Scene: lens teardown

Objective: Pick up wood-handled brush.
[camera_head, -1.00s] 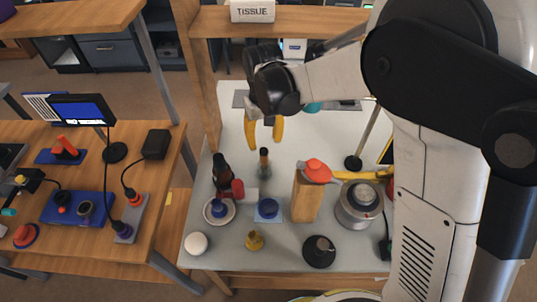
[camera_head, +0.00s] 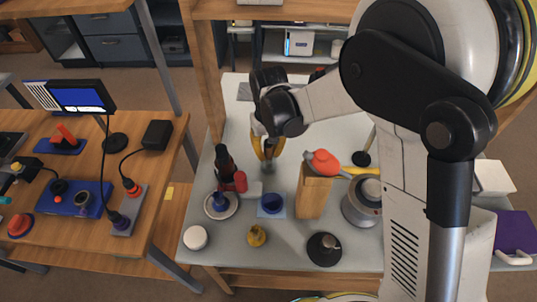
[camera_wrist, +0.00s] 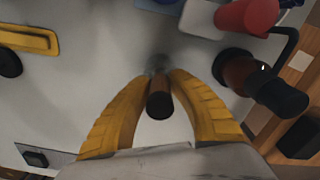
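In the head view my gripper (camera_head: 267,156) is low over the table, and the fingers hide most of the brush. Its lower end (camera_head: 267,167) shows just under the fingertips, at or very near the table top.
A wooden block (camera_head: 313,194) with a red-orange tool (camera_head: 322,162) on top stands to the right. The table behind is mostly clear.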

